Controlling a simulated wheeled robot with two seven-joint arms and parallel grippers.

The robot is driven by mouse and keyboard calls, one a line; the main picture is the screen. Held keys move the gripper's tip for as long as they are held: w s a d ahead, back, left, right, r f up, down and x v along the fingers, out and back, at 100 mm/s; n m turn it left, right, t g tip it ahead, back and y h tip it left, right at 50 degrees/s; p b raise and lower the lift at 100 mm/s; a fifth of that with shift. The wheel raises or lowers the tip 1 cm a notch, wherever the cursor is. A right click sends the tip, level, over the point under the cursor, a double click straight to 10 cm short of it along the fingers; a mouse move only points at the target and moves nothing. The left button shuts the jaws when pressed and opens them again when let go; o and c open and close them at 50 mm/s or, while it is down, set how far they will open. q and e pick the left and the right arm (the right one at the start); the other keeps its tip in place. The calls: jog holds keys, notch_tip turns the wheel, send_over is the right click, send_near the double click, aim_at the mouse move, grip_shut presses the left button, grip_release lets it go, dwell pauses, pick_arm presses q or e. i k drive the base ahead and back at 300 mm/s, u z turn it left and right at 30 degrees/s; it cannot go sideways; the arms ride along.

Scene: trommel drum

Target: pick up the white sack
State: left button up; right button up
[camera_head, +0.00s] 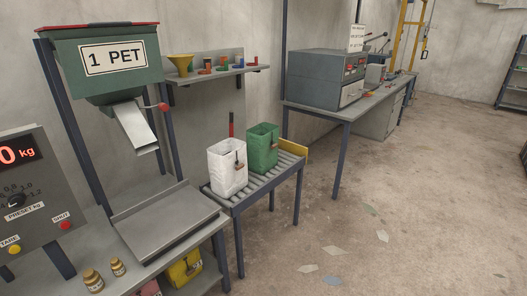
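The white sack (226,170) stands upright on the near left end of a small roller table (267,186). It has a small brown tag or clip on its right side. A green sack (262,149) stands just behind it to the right on the same rollers. Neither of my grippers shows in the head view, so nothing is seen holding the white sack.
A scale platform (165,222) lies left of the rollers, under a green hopper (103,62) marked "1 PET" with a chute (136,127). A control box (30,190) reads kg. Two small brass weights (93,281) sit in front. Open floor (400,220) lies to the right.

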aim_at(226, 182)
jog(key=z, duration=0.15)
jog(key=i, duration=1.7)
jog(key=z, duration=0.8)
